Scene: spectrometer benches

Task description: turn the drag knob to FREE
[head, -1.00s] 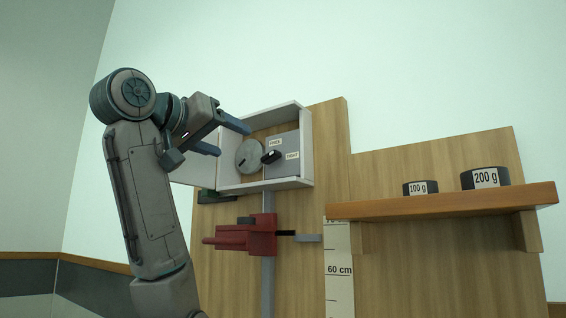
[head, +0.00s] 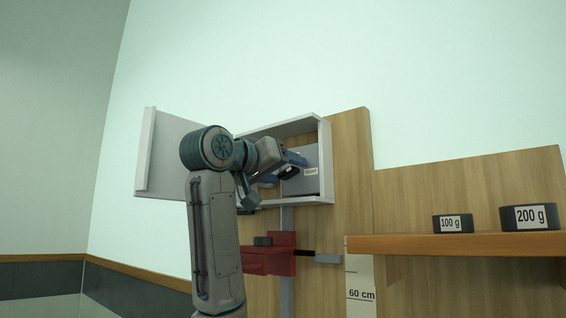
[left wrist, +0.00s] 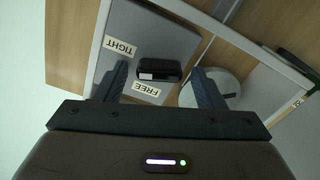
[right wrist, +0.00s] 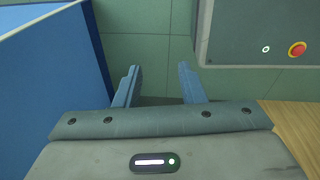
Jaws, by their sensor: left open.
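The black drag knob (head: 289,172) is on a grey panel inside an open white box on the wooden board. It also shows in the left wrist view (left wrist: 160,72), with a white mark on its left part. The TIGHT label (left wrist: 120,47) and the FREE label (left wrist: 147,90) lie near it; in the head view my arm hides FREE. My left gripper (left wrist: 163,84) is open, its fingers to either side of the knob in that view, apart from it; the depth between them is unclear. My right gripper (right wrist: 158,84) is open and empty, away from the board.
A round grey disc (left wrist: 218,84) sits beside the knob. The box's white walls (head: 327,160) surround the panel, and its door (head: 165,155) stands open at left. A red clamp (head: 270,258) is below. A shelf (head: 450,245) holds 100 g (head: 453,224) and 200 g (head: 530,217) weights.

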